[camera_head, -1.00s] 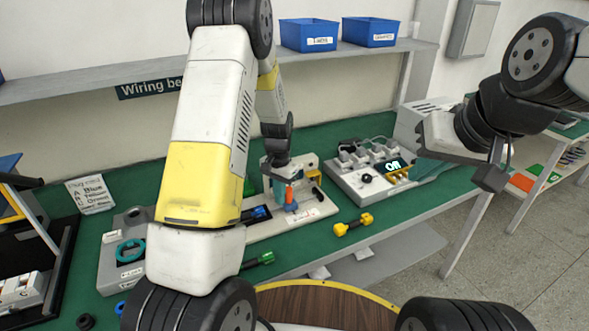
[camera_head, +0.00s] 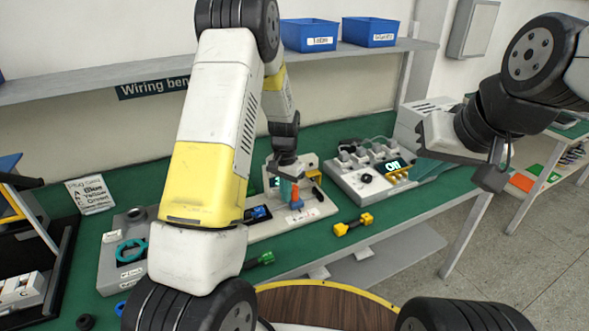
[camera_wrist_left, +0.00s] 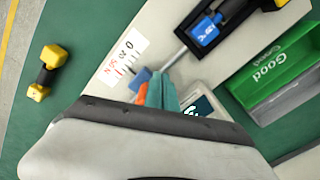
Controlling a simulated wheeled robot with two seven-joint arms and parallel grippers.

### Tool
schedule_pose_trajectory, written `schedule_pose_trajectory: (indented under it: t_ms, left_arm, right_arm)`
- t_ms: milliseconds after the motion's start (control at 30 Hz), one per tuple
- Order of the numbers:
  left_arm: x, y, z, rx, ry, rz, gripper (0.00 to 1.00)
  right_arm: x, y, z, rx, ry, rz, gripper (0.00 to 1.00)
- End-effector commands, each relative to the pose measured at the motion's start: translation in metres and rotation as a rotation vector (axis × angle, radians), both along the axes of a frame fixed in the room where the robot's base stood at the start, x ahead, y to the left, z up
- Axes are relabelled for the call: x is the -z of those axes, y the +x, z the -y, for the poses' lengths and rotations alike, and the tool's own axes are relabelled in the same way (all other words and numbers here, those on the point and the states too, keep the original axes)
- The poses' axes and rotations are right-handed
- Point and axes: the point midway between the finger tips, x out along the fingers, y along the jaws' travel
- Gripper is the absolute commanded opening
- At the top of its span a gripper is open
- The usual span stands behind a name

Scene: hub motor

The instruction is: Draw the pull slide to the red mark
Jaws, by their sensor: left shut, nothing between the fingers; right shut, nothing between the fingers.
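The pull slide's orange upright handle (camera_head: 295,193) stands on a blue block on the pale rig on the bench. In the left wrist view the blue slide block (camera_wrist_left: 139,79) joins a grey rod, which leads to a blue piece (camera_wrist_left: 204,31) in a black holder. A white scale label (camera_wrist_left: 124,58), "0 to 50N", carries black ticks and red marking beside the slide. My left gripper (camera_head: 285,189) is shut; its teal fingertips (camera_wrist_left: 163,92) stand beside the orange handle, seemingly against it. The exact contact is hidden. My right gripper (camera_head: 445,150) is raised at the right, shut and empty.
A yellow-and-black dumbbell-shaped part (camera_head: 353,224) lies on the green bench near the front edge. A grey socket unit (camera_head: 367,178) with a lit display stands right of the rig. A green "Good" bin (camera_wrist_left: 275,70) is beside the rig. My left arm covers the bench's middle left.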

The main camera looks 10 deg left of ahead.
Motion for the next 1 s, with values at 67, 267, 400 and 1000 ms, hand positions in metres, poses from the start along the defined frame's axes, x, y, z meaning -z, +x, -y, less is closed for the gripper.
schedule_pose_trajectory:
  t_ms: [67, 267, 400, 1000]
  left_arm:
    - [-0.001, 0.003, 0.003, 0.001, -0.001, 0.005, 0.0]
    - [-0.001, 0.005, 0.006, 0.001, -0.001, 0.005, 0.0]
    - [-0.001, 0.006, 0.008, 0.001, -0.001, 0.005, 0.0]
    - [-0.001, 0.013, 0.018, 0.001, -0.002, 0.006, 0.0]
  right_arm:
    - [0.0, 0.0, 0.0, 0.0, 0.0, 0.0, 0.0]
    - [0.0, 0.0, 0.0, 0.0, 0.0, 0.0, 0.0]
    - [0.0, 0.0, 0.0, 0.0, 0.0, 0.0, 0.0]
    - [0.0, 0.0, 0.0, 0.0, 0.0, 0.0, 0.0]
